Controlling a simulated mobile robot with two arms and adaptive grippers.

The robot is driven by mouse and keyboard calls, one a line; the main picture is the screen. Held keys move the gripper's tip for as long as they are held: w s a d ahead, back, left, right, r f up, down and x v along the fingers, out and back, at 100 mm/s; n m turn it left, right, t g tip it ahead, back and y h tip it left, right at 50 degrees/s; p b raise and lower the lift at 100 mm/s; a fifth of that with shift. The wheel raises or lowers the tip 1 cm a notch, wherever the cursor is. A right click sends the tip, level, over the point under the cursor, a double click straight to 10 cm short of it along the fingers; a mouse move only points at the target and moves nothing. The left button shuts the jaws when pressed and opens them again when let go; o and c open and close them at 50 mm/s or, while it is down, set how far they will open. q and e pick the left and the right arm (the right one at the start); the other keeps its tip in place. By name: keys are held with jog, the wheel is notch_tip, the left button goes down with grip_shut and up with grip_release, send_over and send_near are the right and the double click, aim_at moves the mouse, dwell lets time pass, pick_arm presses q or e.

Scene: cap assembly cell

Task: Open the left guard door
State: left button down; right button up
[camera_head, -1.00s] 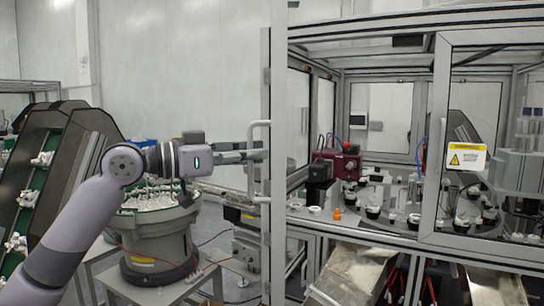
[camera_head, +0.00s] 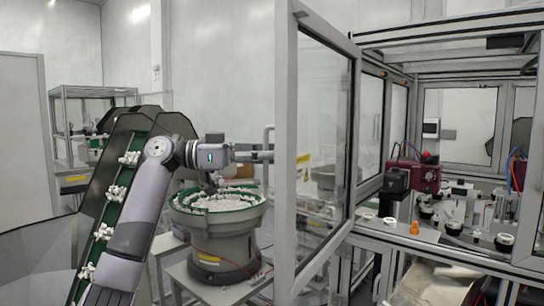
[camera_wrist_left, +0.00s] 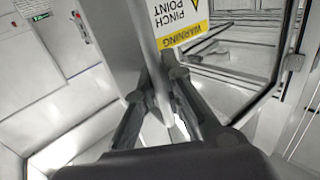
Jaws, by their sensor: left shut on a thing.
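The left guard door (camera_head: 325,145) is a clear pane in a grey frame. In the head view it stands swung out from the cell, its pane seen at a slant. Its pale bar handle (camera_head: 268,150) is on the near frame edge. My left gripper (camera_head: 266,155) is at this handle, shut on it; the fingertips are partly hidden. My right gripper is not in view.
A bowl feeder (camera_head: 225,235) full of white caps stands beneath my left arm, with a sloped green conveyor (camera_head: 115,200) at left. Inside the cell are a dark red unit (camera_head: 422,177), an orange part (camera_head: 414,228) and several black-and-white fixtures (camera_head: 454,226).

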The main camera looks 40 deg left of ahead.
pick_arm(q)
jog(key=c, duration=1.7)
grip_release()
jog(key=shift+s, duration=0.1)
jog(key=v, duration=1.2)
